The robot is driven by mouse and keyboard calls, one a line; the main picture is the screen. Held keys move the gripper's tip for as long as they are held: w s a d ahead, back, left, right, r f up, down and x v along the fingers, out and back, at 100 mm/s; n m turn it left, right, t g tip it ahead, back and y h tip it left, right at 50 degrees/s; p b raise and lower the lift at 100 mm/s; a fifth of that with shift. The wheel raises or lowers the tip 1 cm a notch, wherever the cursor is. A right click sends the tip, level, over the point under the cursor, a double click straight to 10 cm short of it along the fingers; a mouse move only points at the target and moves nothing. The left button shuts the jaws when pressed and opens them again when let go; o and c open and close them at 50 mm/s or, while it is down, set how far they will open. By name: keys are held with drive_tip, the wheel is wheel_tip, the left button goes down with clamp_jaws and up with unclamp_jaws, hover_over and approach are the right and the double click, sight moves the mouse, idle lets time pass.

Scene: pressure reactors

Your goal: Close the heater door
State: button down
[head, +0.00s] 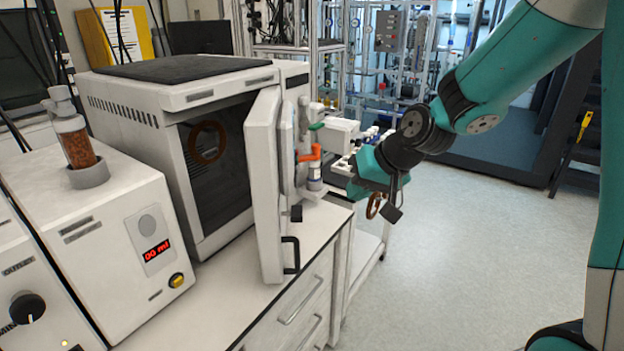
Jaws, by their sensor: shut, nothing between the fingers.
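The heater (195,180) is a white box with a dark interior, standing on the white bench at the left in the head view. Its heater door (264,190) stands open, swung out toward the camera and seen nearly edge-on. A black handle (291,255) is low on the door. My gripper (362,186) is to the right of the door, past the bench edge, apart from the door and handle. It is shut and empty; its fingertips are small and partly hidden.
A white unit with a red display (157,252) stands left of the heater on the bench (240,305). Bottles and small equipment (315,170) stand behind the door. Drawers (300,312) are below the bench top. The floor (450,260) at right is clear.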

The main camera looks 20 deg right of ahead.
drive_tip(key=w+a+f+p, duration=0.5)
drive_tip(key=w+a+f, duration=0.1)
drive_tip(key=f, duration=0.1)
drive_tip(key=shift+w+a+f, duration=0.25)
drive_tip(key=shift+w+f, duration=0.1)
drive_tip(key=shift+w, duration=0.05)
idle(0.4)
